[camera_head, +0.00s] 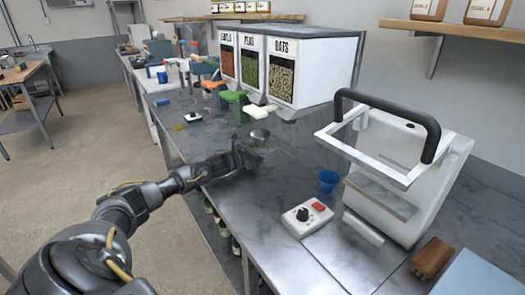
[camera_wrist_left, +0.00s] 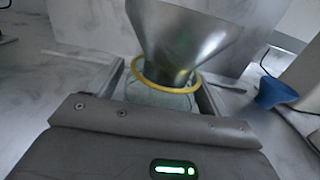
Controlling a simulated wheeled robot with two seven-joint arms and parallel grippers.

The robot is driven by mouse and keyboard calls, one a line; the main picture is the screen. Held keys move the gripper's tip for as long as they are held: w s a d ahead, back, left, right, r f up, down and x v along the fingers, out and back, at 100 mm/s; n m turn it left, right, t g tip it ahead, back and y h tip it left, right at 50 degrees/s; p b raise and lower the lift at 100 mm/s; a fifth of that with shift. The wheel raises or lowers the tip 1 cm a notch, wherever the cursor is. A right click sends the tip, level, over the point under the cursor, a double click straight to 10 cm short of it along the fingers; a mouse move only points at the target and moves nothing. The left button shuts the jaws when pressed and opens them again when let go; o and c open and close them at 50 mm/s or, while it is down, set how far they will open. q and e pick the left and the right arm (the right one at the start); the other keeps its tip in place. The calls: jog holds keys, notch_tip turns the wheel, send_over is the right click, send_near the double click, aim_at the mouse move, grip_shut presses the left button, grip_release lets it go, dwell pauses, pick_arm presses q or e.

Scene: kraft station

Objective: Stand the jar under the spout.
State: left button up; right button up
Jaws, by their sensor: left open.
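My left gripper (camera_head: 252,158) is low over the worktop, in front of the bins. It is open, with one finger on each side of the jar in the left wrist view (camera_wrist_left: 162,88). The clear glass jar (camera_wrist_left: 158,98) has a yellow ring at its mouth, and a metal funnel (camera_wrist_left: 180,38) sits on top. The funnel also shows in the head view (camera_head: 259,136); the jar there is mostly hidden by the gripper. Spouts hang under the bins: orange (camera_head: 211,86), green (camera_head: 234,97) and white (camera_head: 258,112). The funnel is close to the white spout but apart from it.
The bins hold red, green and oat-coloured food; one reads OATS (camera_head: 282,75). A blue cup (camera_head: 327,180), a control box (camera_head: 307,216) with knob and red button, and a white machine (camera_head: 405,170) with a black handle stand to the right. Worktop between gripper and cup is clear.

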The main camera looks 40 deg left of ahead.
pick_arm(q)
jog(key=shift+s, duration=0.1)
jog(key=b+v, duration=0.2)
jog(key=v, duration=0.8)
jog(key=shift+s+a, duration=0.1)
jog(key=shift+s, duration=0.2)
jog(key=shift+s+a, duration=0.15)
jog(key=shift+s, duration=0.4)
pick_arm(e)
jog(key=shift+w+d+f, duration=0.25)
jog(key=shift+d+f, duration=0.55)
jog(key=shift+d, duration=0.05)
